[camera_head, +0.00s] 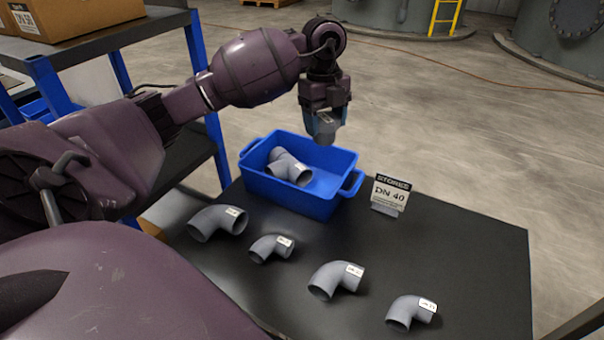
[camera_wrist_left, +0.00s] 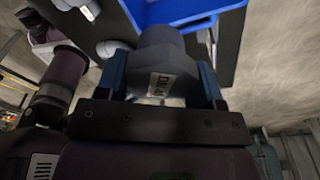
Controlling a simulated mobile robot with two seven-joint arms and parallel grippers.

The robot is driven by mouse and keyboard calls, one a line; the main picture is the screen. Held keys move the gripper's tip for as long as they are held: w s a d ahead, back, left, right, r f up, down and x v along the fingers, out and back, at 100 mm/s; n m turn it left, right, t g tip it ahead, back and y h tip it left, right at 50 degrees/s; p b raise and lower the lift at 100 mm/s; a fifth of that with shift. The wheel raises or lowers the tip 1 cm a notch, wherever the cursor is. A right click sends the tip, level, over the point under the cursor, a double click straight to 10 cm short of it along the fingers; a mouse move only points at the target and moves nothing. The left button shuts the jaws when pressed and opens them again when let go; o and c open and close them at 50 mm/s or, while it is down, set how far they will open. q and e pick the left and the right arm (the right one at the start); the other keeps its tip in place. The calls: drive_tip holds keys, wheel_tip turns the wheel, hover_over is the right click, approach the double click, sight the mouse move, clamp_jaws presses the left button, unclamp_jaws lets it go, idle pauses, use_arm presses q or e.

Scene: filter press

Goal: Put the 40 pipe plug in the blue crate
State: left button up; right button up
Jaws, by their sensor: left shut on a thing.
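My left gripper (camera_head: 324,118) is above the right back part of the blue crate (camera_head: 315,205), with its fingers pointing down. It is shut on a grey pipe plug (camera_head: 325,130). In the left wrist view the plug (camera_wrist_left: 160,60) sits between the fingers and its label reads DN40. The plug is above the crate's rim, not touching the crate as far as I can tell. The blue crate also shows at the top of the left wrist view (camera_wrist_left: 180,12). A grey tee fitting (camera_head: 288,168) lies inside the crate at its left. My right gripper is out of view.
Several grey elbows, including one at the left (camera_head: 217,221) and one at the right (camera_head: 410,312), lie on the dark table (camera_head: 480,260) in front of the crate. A DN 40 sign (camera_head: 390,194) stands right of the crate. A blue-framed shelf (camera_head: 205,90) is at the left.

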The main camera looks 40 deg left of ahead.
use_arm(q)
drive_tip(key=shift+a+n, duration=0.3)
drive_tip(key=shift+n, duration=0.4)
drive_tip(key=shift+f, duration=0.25)
drive_tip(key=b, duration=0.3)
hover_over(319, 188)
drive_tip(key=s+d, duration=0.3)
drive_tip(key=s, duration=0.1)
wheel_tip(319, 188, down, 13)
wheel_tip(319, 188, down, 6)
drive_tip(key=shift+w+f+b, duration=0.1)
drive_tip(key=shift+f+b, duration=0.15)
drive_tip(key=shift+b, duration=0.35)
drive_tip(key=shift+r, duration=0.15)
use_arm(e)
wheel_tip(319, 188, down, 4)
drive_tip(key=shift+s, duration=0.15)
